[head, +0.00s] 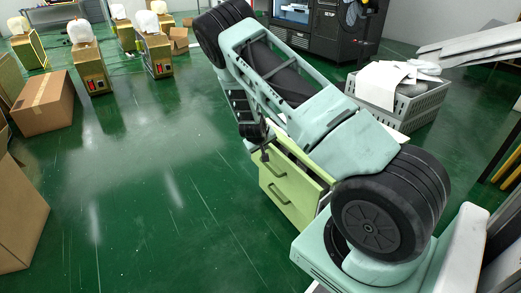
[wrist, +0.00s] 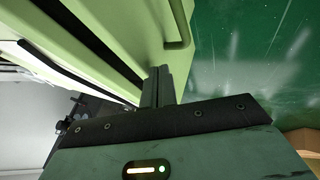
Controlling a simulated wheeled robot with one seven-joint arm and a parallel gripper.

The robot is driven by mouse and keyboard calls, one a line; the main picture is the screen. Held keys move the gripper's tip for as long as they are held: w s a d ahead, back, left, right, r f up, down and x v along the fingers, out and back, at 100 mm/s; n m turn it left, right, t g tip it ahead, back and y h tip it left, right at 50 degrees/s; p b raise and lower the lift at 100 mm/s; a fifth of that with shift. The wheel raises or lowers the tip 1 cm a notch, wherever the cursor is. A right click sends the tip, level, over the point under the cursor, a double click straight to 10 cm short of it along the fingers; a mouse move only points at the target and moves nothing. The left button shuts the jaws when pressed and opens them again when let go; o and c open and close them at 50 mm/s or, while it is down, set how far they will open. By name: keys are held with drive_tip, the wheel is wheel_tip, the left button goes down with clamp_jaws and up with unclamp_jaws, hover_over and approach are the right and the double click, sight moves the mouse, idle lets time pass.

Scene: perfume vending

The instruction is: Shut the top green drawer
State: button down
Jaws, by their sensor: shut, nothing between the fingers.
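The light green drawer cabinet stands under my arm in the head view, mostly hidden by it. Its top green drawer (head: 287,180) shows a front with a bar handle, and another drawer front with a handle is below. In the wrist view the light green drawer (wrist: 130,25) fills the upper middle, with a dark gap along its left side. How far it stands out is hard to tell. My gripper (head: 265,153) is at the drawer's upper left edge. In the wrist view my gripper (wrist: 158,74) is shut and empty, its fingertips close to the green panel; contact is unclear.
Green floor left of the cabinet is clear. Cardboard boxes (head: 45,103) stand at the left, and several gold dispensers (head: 91,68) are at the back left. A grey crate (head: 425,104) with white cloth stands behind the cabinet at right. A black machine (head: 325,28) is at the back.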

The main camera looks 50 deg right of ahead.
drive_tip(key=d, duration=0.2)
drive_tip(key=shift+s+d, duration=0.3)
drive_tip(key=shift+s, duration=0.05)
idle(0.4)
